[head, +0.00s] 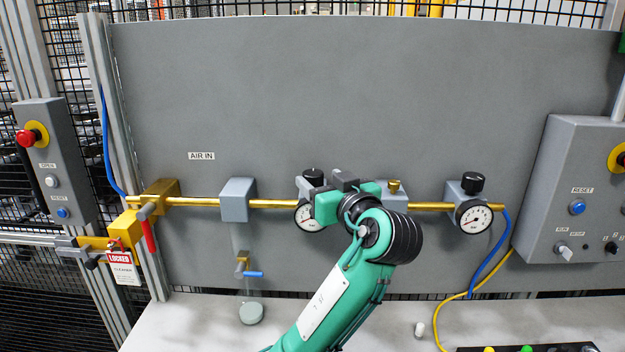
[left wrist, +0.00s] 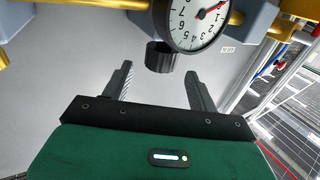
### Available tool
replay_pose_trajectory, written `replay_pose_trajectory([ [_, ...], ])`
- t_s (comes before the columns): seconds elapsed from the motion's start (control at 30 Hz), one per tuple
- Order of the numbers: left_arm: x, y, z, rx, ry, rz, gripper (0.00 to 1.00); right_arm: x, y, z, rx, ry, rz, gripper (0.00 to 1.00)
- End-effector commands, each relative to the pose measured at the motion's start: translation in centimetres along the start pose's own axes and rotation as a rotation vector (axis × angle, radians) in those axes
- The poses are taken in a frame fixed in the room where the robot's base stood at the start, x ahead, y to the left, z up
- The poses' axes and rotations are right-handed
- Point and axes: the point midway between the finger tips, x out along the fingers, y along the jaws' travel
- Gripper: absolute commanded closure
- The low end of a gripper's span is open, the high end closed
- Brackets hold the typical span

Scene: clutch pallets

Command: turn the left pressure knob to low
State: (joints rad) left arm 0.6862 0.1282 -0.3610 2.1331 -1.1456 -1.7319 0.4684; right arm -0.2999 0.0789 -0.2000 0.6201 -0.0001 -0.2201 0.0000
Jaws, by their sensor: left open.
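The left pressure knob is a black ribbed cap (head: 313,175) on top of the left regulator, above a round white gauge (head: 306,219) that my arm partly covers. In the left wrist view, turned over, the knob (left wrist: 160,57) lies between and slightly beyond my fingertips, with a gap on each side. The gauge (left wrist: 196,22) beside it has a red needle. My left gripper (head: 326,184) is open and empty at the knob; in the left wrist view its two grey fingers (left wrist: 159,72) stand apart. My right gripper does not show.
A second regulator with a black knob (head: 473,182) and gauge (head: 474,217) stands to the right on the brass pipe (head: 431,206). A filter block (head: 238,199) and a locked yellow valve (head: 124,229) are to the left. The right control box (head: 570,185) is clear of my arm.

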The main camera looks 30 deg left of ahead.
Motion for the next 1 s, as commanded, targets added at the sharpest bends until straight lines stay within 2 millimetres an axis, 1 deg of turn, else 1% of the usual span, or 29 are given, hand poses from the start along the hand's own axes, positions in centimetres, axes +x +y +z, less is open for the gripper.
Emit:
replay_pose_trajectory([
  [0.03,-1.2,0.1,0.3,-0.004,-0.001,0.005,0.41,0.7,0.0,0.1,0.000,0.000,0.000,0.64],
  [0.2,-4.4,0.1,0.2,-0.003,-0.001,0.003,0.41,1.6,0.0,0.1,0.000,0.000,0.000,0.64],
  [0.3,-5.8,0.1,0.1,-0.001,0.000,0.002,0.41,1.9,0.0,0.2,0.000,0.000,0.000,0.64],
  [0.4,-6.7,0.0,0.1,-0.001,0.000,0.001,0.41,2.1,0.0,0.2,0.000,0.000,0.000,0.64],
  [0.6,-7.5,0.0,-0.1,0.001,0.002,-0.001,0.41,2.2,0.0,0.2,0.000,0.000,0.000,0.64],
  [1.0,-7.5,0.0,-0.1,0.001,0.002,-0.001,0.41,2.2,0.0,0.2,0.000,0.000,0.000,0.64],
])
